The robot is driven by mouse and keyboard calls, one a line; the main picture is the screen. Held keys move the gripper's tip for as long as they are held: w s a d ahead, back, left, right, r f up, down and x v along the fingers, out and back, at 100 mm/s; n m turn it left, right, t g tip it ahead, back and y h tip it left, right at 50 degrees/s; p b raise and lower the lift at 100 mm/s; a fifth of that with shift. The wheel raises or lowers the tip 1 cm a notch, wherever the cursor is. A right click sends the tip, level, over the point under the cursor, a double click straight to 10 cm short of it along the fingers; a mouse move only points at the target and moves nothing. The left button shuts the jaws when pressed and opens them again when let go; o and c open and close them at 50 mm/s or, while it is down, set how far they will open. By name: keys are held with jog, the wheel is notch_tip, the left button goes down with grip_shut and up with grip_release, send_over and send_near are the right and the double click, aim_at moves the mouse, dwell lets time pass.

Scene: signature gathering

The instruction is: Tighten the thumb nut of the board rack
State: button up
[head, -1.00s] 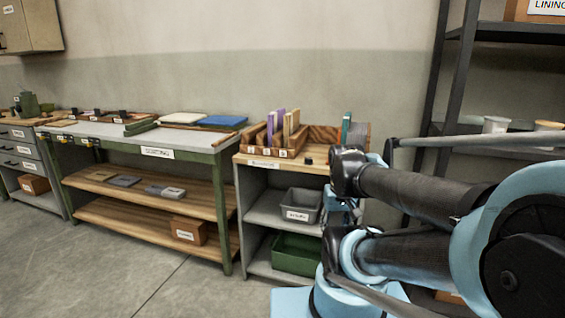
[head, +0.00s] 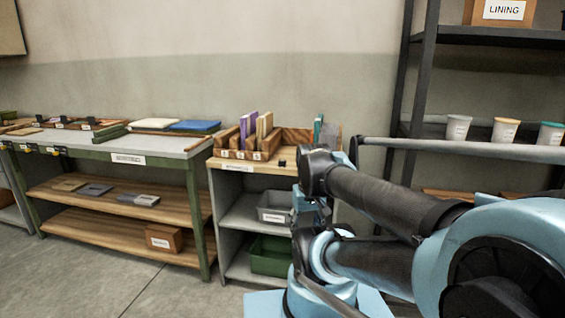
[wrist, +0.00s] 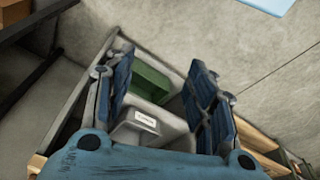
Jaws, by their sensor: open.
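A wooden rack (head: 240,154) with upright purple, tan and teal boards stands on the small cabinet in the head view; it looks like the board rack. A small dark piece (head: 282,163) lies or sits at its front right; I cannot tell whether it is the thumb nut. My gripper (wrist: 160,82) shows in the wrist view with its two blue fingers wide apart and nothing between them. It points toward the cabinet's shelves with the bins. In the head view I cannot make out its fingers among my arm links.
The cabinet's shelves hold a grey bin (head: 274,207) and a green bin (head: 270,256). A green-framed bench (head: 165,146) stands to the left. A dark shelf unit (head: 424,80) with several cups (head: 458,128) stands at right, partly behind my arm. Floor in front is clear.

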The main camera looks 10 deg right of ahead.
jog(key=w+r+n, duration=0.3)
jog(key=w+r, duration=0.5)
jog(key=r, duration=0.2)
notch_tip(320, 180, up, 14)
jog(key=n+g, duration=0.2)
jog(key=n, duration=0.8)
send_over(282, 160)
notch_tip(282, 160, down, 17)
jog(key=shift+r, duration=0.2)
jog(key=c, duration=1.1)
